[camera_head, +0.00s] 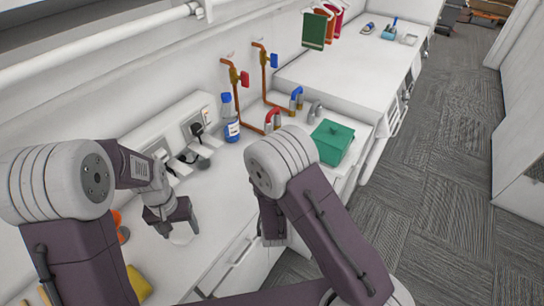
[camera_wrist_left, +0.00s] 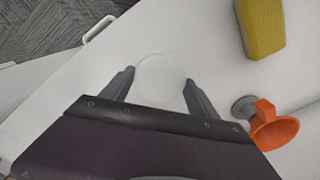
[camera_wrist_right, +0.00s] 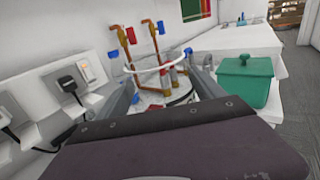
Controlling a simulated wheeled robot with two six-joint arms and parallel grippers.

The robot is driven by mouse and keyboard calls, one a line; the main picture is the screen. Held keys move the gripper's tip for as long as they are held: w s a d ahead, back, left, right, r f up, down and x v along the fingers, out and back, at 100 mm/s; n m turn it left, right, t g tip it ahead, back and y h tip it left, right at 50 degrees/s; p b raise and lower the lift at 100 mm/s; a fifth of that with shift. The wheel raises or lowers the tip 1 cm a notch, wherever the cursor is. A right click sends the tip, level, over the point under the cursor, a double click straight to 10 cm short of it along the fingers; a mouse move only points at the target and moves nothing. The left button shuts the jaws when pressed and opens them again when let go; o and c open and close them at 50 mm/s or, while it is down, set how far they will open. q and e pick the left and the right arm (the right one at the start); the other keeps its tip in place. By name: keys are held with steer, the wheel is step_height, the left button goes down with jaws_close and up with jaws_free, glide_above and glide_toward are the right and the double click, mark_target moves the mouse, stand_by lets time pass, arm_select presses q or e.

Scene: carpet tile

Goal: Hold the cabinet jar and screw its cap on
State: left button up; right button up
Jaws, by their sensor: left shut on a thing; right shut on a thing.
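The cap is not clear there.
A blue-capped bottle (camera_head: 230,120) stands by the wall sockets. Copper taps (camera_head: 236,80) rise behind it. A teal lidded box (camera_head: 332,141) is at the right. A yellow block (camera_wrist_left: 262,27) and an orange funnel-shaped thing (camera_wrist_left: 274,128) lie near the left gripper.

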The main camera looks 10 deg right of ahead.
steer(key=c, duration=1.3)
steer(key=shift+f, duration=0.1)
steer(key=shift+c, duration=0.2)
steer(key=shift+s+d+f+h, duration=0.1)
steer(key=shift+d+f+h, duration=0.1)
steer(key=shift+f+h, duration=0.15)
steer(key=s+d+f+m+g+h, duration=0.6)
steer(key=s+d+f+m+h, duration=0.1)
steer(key=s+f+h, duration=0.3)
steer(key=shift+s+d+f+m+g+h, duration=0.25)
steer(key=shift+s+f+m+g+h, duration=0.15)
steer(key=shift+s+f+m, duration=0.55)
steer(key=shift+s+r, duration=0.2)
steer(key=shift+r, duration=0.05)
steer(key=w+a+r+n+t+y, duration=0.1)
steer(key=a+n+t+y, duration=0.3)
steer(key=a, duration=0.4)
steer(key=shift+w+a+r, duration=0.35)
